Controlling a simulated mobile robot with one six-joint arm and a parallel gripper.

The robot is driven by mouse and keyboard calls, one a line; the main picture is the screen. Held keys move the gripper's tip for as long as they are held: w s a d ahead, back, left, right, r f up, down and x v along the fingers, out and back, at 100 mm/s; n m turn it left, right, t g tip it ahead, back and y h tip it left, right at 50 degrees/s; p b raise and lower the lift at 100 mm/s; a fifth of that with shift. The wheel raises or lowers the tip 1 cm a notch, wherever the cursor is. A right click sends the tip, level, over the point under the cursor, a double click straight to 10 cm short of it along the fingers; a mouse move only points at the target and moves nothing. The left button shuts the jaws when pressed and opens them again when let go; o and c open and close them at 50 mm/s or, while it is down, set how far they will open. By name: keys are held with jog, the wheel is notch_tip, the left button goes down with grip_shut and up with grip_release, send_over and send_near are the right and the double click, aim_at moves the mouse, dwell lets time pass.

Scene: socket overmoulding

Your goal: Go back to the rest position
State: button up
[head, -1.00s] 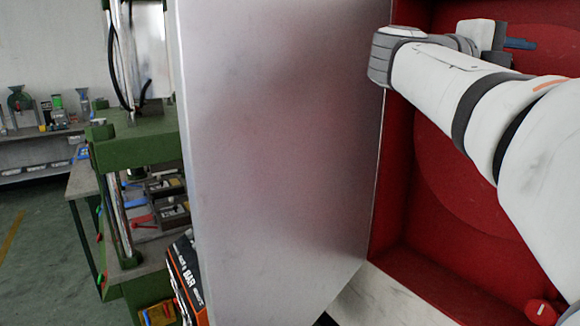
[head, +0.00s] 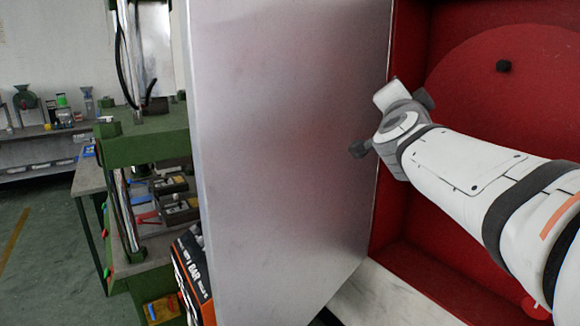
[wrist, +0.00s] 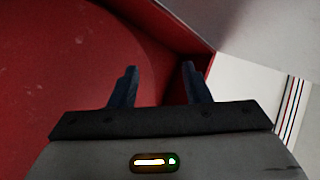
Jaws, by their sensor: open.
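My gripper (wrist: 158,84) is open in the wrist view, with its two dark fingers apart and nothing between them. It faces a red surface. In the head view my white arm reaches in from the right. Its wrist end is in front of the red cabinet's opening, close to the large grey metal panel (head: 280,160). I cannot make out the fingers clearly in the head view. Whether the wrist touches the panel I cannot tell.
The red cabinet (head: 400,252) has a round red disc (head: 540,90) with a black knob (head: 504,66) inside. Left of the panel stand a green press (head: 145,148) and an orange-black box (head: 190,268). A shelf (head: 40,132) stands far left, with open floor before it.

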jog(key=s+a+f+n+g+y, duration=0.2)
jog(key=a+f+n+y, duration=0.1)
jog(key=f, duration=0.5)
jog(key=s+a+f+n+g+y, duration=0.2)
jog(key=a+f+n+g, duration=0.15)
jog(key=f, duration=0.35)
jog(key=s+a+f+n+g+y, duration=0.2)
jog(key=s+f+n+y, duration=0.15)
jog(key=f, duration=0.45)
jog(key=s+d+f+n+g+h, duration=0.2)
jog(key=s+f+g, duration=0.7)
jog(key=s+f, duration=0.7)
jog(key=shift+s+n, duration=0.5)
jog(key=shift+n, duration=0.2)
jog(key=shift+d, duration=0.1)
jog(key=shift+c, duration=0.7)
